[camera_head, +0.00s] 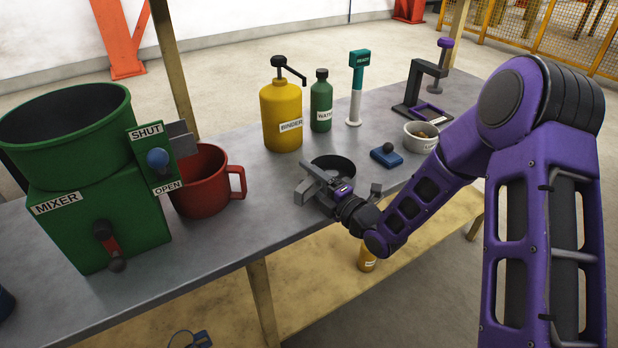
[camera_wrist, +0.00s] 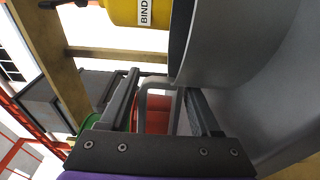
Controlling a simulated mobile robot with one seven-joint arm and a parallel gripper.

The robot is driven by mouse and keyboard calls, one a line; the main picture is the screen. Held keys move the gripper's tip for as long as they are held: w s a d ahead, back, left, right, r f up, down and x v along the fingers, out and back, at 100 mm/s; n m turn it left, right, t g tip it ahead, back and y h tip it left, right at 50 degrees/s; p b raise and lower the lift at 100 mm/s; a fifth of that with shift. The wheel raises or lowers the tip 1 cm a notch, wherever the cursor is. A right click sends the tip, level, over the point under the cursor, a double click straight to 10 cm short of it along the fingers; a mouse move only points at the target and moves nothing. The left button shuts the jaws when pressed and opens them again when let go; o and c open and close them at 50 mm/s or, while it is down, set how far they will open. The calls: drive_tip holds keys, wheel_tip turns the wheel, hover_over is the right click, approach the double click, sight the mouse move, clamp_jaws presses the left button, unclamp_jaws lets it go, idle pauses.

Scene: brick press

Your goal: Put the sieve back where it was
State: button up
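The sieve is a dark round ring with grey sides (camera_head: 338,164), near the front edge of the grey bench (camera_head: 225,243) in the head view. In the wrist view its grey curved wall (camera_wrist: 235,60) fills the right side. My gripper (camera_head: 312,182) is at the sieve's near left side. In the wrist view my gripper (camera_wrist: 160,95) has its two fingers wide apart. A thin grey loop, seemingly the sieve's handle (camera_wrist: 146,105), shows between them. No firm contact with the fingers shows. The sieve's underside is hidden.
The green mixer (camera_head: 92,215) and red bucket (camera_head: 200,185) stand left. The yellow binder bottle (camera_head: 281,118), green water bottle (camera_head: 321,105) and teal-topped post (camera_head: 357,88) stand behind. A blue knobbed block (camera_head: 386,157), pale bowl (camera_head: 416,141) and black press (camera_head: 415,95) are right.

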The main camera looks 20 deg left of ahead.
drive_tip(key=shift+o, duration=0.8)
drive_tip(key=shift+r, duration=0.15)
drive_tip(key=v, duration=1.2)
